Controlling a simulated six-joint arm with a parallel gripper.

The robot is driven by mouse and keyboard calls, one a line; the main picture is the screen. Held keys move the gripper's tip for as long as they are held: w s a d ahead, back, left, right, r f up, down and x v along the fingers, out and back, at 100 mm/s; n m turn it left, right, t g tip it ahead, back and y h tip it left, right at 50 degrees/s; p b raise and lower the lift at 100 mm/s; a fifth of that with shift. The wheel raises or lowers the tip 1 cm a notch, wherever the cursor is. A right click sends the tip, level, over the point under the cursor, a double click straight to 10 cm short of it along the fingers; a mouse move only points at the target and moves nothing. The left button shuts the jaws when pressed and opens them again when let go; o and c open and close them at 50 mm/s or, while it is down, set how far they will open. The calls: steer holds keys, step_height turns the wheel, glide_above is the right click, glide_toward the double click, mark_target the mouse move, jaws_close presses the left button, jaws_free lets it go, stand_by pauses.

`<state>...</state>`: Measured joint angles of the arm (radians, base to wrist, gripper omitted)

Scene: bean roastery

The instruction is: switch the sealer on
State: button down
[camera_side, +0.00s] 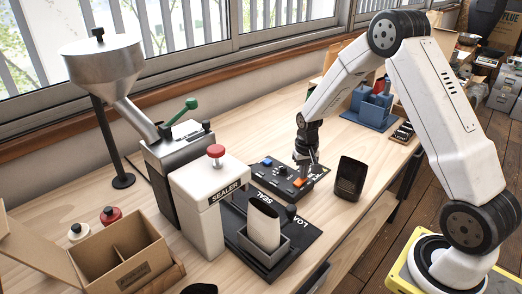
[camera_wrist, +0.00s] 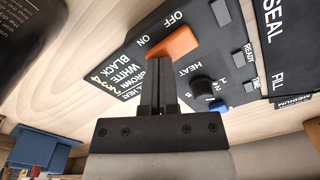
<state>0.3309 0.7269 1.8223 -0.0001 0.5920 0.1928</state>
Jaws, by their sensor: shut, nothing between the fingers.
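The dark control panel (camera_side: 283,177) lies on the bench beside the sealer (camera_side: 207,207), a white box with a red knob on top. The panel's orange rocker switch (camera_side: 300,183) also shows in the wrist view (camera_wrist: 178,43), with ON printed at its left and OFF at its upper right. My gripper (camera_side: 304,171) is shut and empty, pointing down over the rocker. In the wrist view its fingertips (camera_wrist: 159,63) overlap the rocker's ON end. I cannot tell whether they touch it or which way the rocker is tipped.
A black knob (camera_wrist: 203,88) and a blue button (camera_wrist: 221,107) sit close to my fingers. A black mat (camera_side: 300,241) holds a tray with a pale bag (camera_side: 263,224). A dark bag (camera_side: 349,178) stands right of the panel; a blue rack (camera_side: 371,107) stands behind.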

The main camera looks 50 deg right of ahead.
mark_target(302, 180)
steer(key=shift+f, duration=0.2)
steer(key=shift+r, duration=3.5)
steer(key=shift+s+a+r, duration=0.2)
steer(key=shift+a+r, duration=0.05)
steer(key=shift+a, duration=0.25)
steer(key=s+a+r+n+t, duration=0.2)
steer(key=s+a+n, duration=0.4)
steer(key=s+a, duration=0.7)
steer(key=shift+s+a+r+t, duration=0.3)
steer(key=shift+s+r, duration=0.1)
steer(key=shift+r, duration=0.1)
